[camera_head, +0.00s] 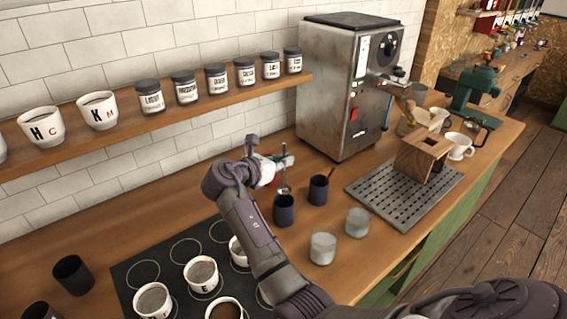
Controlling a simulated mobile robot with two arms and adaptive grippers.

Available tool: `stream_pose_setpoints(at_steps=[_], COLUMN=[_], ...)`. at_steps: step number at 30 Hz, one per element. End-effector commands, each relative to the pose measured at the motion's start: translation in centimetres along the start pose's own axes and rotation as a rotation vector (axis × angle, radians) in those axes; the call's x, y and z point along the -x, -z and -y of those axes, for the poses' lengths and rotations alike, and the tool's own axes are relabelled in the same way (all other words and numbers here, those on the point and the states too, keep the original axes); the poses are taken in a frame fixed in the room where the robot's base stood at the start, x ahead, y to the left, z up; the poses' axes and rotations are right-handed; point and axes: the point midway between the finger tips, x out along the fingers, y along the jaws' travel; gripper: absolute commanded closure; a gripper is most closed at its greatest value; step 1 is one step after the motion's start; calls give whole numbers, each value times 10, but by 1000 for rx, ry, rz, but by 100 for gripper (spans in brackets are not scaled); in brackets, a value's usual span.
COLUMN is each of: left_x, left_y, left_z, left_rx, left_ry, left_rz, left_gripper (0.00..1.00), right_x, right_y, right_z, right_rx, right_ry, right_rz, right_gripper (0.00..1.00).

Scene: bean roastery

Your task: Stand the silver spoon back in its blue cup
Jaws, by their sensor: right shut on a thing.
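My right gripper (282,163) is at the middle of the counter, reached by my arm from the lower right. It is shut on the silver spoon (284,188), which hangs down with its bowl low. The spoon's bowl shows at the rim of a dark blue cup (284,212); I cannot tell whether it is inside the cup or just above or behind it. A second dark blue cup (319,191) stands to the right, with a reddish-brown stick in it. My left gripper is not in view.
Two clear glasses (323,248) (357,222) stand in front of the blue cups. A black mat (130,272) with several white cups lies left of my arm. A steel machine (345,85) stands behind, and a slotted tray (385,195) lies right. A shelf of jars runs along the wall.

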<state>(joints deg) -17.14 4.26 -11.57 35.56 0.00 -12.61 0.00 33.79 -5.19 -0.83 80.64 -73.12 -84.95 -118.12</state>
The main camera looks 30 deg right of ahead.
Motion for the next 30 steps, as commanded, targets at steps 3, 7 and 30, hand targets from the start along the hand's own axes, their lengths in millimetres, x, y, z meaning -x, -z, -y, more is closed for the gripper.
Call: stream_pose_setpoints(at_steps=[3, 7, 30], left_x=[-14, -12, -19], left_y=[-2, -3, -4], left_z=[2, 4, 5], left_rx=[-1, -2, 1], left_ry=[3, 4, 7], left_rz=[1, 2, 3], left_gripper=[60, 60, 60], right_x=[-3, -5, -21], right_y=[10, 15, 69], right_z=[0, 0, -1], right_rx=[-2, 2, -1], right_ry=[0, 0, 0], right_rz=[0, 0, 1], right_gripper=[100, 100, 100])
